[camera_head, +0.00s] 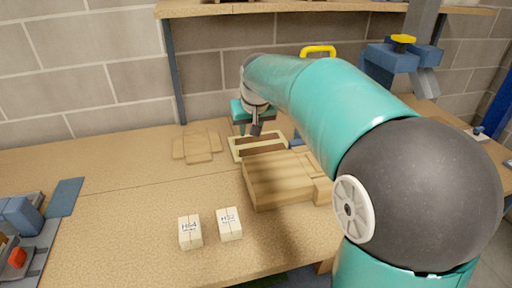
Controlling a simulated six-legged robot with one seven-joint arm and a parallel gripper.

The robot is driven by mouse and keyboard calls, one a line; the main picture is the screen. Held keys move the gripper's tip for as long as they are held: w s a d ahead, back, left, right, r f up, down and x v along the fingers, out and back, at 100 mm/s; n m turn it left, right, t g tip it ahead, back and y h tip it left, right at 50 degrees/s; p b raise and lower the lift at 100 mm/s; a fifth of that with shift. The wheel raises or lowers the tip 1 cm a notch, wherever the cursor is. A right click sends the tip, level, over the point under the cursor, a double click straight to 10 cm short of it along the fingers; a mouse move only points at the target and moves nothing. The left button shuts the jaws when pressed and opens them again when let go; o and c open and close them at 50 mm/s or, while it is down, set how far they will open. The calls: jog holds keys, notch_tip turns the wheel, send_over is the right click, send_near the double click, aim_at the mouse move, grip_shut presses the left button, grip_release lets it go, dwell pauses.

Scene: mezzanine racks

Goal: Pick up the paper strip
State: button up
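My arm reaches in from the right, and its bend covers much of the right side of the view. My gripper (250,130) points down over the back middle of the workbench, above or beside a flat cream tray (238,157) with dark brown bands (262,150) in it. Its teal body shows, with a dark finger part below it. The gap between the fingers is too small to make out, and I cannot tell whether they touch anything. I cannot pick out a paper strip for certain; it may be hidden by my gripper or be too small to see.
A wooden block (275,185) stands just in front of the tray. Flat wooden pieces (197,146) lie to its left. Two small white labelled boxes (190,232) (229,224) stand near the front. A blue-grey machine (400,58) is at back right. The left-middle bench is clear.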

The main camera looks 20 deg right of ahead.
send_near(238, 154)
jog(key=x, duration=0.6)
jog(key=shift+w+f, duration=0.2)
jog(key=shift+w, duration=0.05)
grip_shut()
